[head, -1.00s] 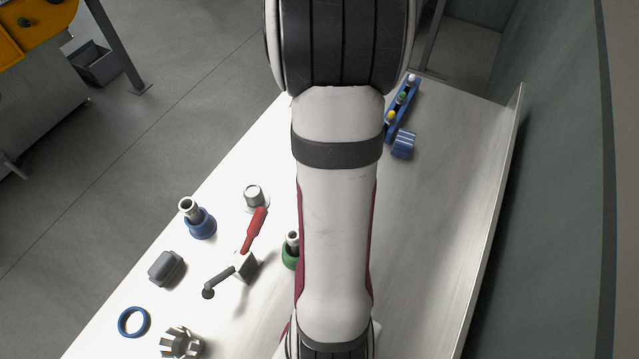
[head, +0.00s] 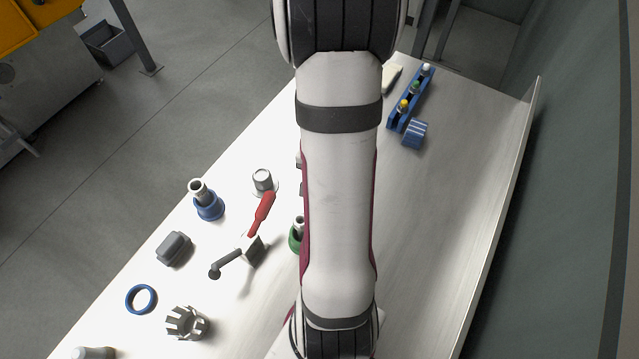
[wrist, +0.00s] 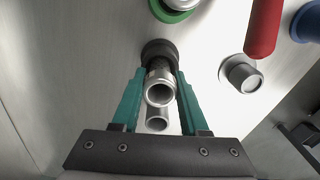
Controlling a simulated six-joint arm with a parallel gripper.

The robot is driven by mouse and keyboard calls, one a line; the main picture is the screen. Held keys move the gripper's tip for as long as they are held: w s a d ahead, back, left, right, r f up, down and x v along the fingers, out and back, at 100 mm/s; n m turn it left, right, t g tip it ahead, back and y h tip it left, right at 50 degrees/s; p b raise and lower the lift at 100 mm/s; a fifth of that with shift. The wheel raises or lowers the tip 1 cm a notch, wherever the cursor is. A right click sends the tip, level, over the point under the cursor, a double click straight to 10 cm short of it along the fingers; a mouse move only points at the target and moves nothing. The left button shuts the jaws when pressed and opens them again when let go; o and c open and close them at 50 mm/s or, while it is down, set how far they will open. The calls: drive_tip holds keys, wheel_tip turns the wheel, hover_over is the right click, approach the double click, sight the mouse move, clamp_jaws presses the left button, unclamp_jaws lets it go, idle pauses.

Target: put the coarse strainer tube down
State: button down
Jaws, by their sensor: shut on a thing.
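In the wrist view my gripper (wrist: 159,74) has its teal fingers closed on the sides of a metal tube, the coarse strainer tube (wrist: 160,93). Its shiny open end faces the camera, and a darker mesh-like part shows behind the rim. The tube's far end lines up with a dark round base (wrist: 158,46); I cannot tell whether it is seated in it or just above it. A second metal ring or tube end (wrist: 157,120) shows between the fingers, nearer the palm. In the head view my arm hides the gripper and the held tube.
A green holder with a tube (head: 297,238) stands beside my arm. A blue holder with a tube (head: 208,205), a metal cup (head: 263,181), a red-handled tool (head: 262,213), a grey block (head: 173,249) and a blue ring (head: 141,299) lie left. The table's right side is largely clear.

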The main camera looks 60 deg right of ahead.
drive_tip(key=shift+c, duration=2.1)
unclamp_jaws()
wheel_tip(320, 180, up, 12)
drive_tip(key=w+a+r+n+y, duration=0.1)
drive_tip(key=a+r+n, duration=0.15)
drive_tip(key=a, duration=0.55)
drive_tip(key=w+a+r+n, duration=0.1)
drive_tip(key=w+a+n, duration=0.15)
drive_tip(key=a, duration=0.65)
drive_tip(key=s+a+n, duration=0.5)
drive_tip(key=s+a, duration=0.1)
drive_tip(key=a, duration=0.3)
drive_tip(key=shift+a+y, duration=0.15)
drive_tip(key=shift+y, duration=0.25)
drive_tip(key=shift+s, duration=0.1)
